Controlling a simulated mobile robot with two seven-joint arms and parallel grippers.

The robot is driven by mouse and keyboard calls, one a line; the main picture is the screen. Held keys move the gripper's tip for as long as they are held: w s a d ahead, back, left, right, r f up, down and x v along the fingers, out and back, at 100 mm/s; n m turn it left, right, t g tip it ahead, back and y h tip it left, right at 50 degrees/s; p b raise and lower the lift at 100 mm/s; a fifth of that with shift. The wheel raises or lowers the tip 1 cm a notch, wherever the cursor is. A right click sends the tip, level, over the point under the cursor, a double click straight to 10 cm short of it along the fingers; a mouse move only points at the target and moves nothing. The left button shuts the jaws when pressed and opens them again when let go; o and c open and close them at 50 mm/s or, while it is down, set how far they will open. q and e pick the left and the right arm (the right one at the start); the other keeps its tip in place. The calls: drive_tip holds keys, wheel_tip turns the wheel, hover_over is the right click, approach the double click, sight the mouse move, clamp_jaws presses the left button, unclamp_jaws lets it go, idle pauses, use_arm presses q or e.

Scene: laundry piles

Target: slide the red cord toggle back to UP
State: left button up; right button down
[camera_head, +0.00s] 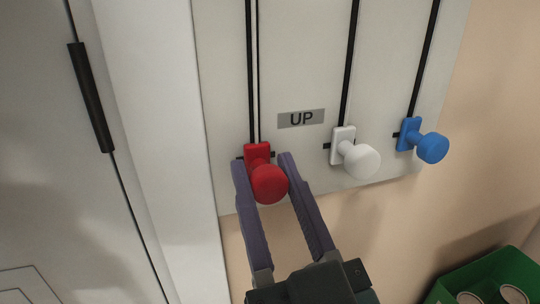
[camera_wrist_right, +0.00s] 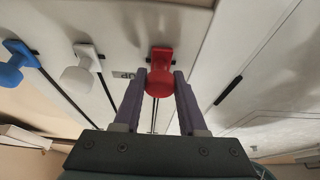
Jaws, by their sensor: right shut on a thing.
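The red cord toggle (camera_head: 268,182) sits at the lower end of its black track on the white wall panel, below and left of the grey UP label (camera_head: 301,118). My right gripper (camera_head: 262,172) has its two purple fingers on either side of the red knob, shut on it. In the right wrist view the red toggle (camera_wrist_right: 160,75) shows between the fingers (camera_wrist_right: 160,82). The UP label (camera_wrist_right: 124,76) is partly hidden there. My left gripper is not in view.
A white toggle (camera_head: 358,157) and a blue toggle (camera_head: 430,146) sit on their own tracks to the right. A green crate (camera_head: 505,268) with cans stands at the lower right. A cabinet with a black handle (camera_head: 91,98) is at the left.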

drive_tip(key=shift+c, duration=2.3)
unclamp_jaws()
drive_tip(key=shift+r, duration=0.1)
drive_tip(key=v, duration=1)
drive_tip(key=shift+b, duration=0.35)
